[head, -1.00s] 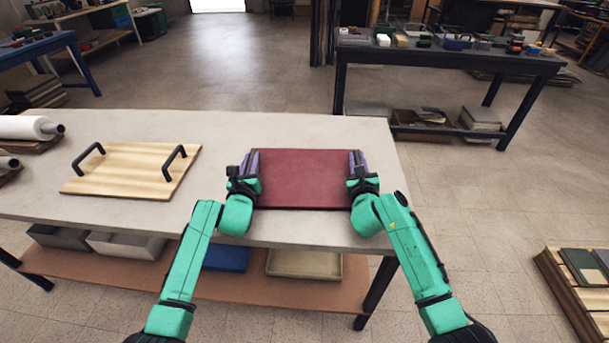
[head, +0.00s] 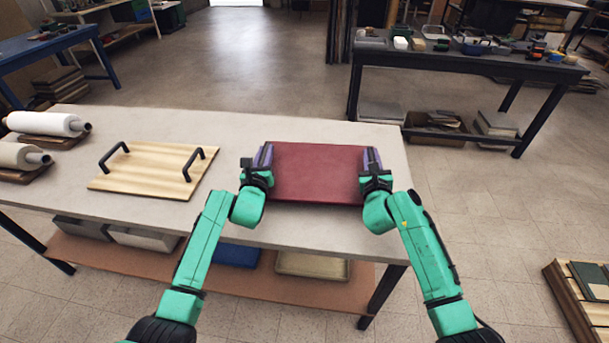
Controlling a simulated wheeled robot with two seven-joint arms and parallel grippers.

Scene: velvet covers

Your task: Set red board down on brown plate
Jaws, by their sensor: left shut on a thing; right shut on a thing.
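The red board (head: 318,173) is a flat dark red panel held between my two grippers over the right part of the pale table. My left gripper (head: 264,160) is shut on its left edge and my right gripper (head: 373,162) is shut on its right edge. The board looks about level; I cannot tell how far it is above the table. A light wooden plate with two black handles (head: 150,170) lies on the table left of the board, apart from it.
White rolls on brown stands (head: 45,123) lie at the table's left end. Bare table top (head: 235,130) lies between the wooden plate and the red board. A lower shelf (head: 130,258) holds bins. A dark bench (head: 470,60) with small items stands behind at right.

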